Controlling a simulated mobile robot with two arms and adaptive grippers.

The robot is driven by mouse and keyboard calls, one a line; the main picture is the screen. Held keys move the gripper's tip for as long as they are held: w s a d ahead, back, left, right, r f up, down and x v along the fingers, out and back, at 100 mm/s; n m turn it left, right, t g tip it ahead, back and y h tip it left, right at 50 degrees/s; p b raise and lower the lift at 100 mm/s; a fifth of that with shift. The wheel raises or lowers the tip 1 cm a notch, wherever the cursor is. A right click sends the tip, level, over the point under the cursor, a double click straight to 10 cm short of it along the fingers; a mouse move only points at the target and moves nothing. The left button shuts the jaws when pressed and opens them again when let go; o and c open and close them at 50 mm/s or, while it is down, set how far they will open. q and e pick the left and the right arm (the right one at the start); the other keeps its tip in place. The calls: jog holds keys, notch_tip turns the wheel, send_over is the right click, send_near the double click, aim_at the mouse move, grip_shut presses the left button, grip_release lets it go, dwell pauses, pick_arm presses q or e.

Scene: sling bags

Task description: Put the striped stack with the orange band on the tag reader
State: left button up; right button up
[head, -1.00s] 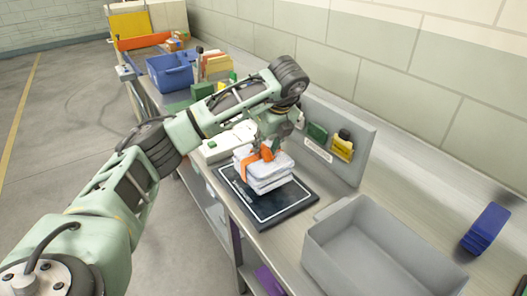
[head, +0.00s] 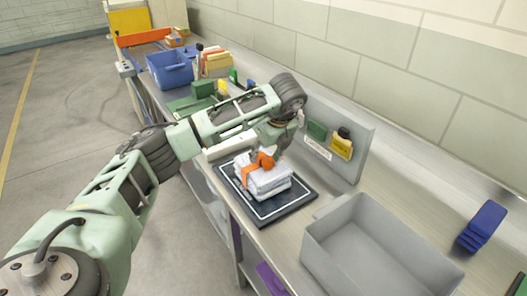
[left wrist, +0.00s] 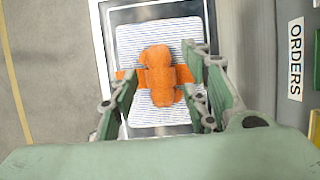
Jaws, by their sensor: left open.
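The striped stack (head: 268,183) is white with thin blue stripes and an orange band with a raised orange knot (head: 260,160). It lies on the tag reader (head: 290,203), a dark flat pad with a white border line. In the left wrist view the stack (left wrist: 140,50) lies inside the pad's white line (left wrist: 110,60), below my gripper. My left gripper (left wrist: 160,90) is open, its fingers on either side of the orange knot (left wrist: 160,75). In the head view my left gripper (head: 280,150) is just above the stack, partly hidden by its own wrist. My right gripper is not in view.
A grey empty bin (head: 365,250) stands right of the pad. A blue bin (head: 170,68) and folders (head: 215,62) are farther left. Blue items (head: 482,226) lie at right.

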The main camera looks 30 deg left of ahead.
pick_arm(q)
jog(key=v, duration=1.2)
jog(key=shift+s+f, duration=0.1)
jog(key=shift+f, duration=0.05)
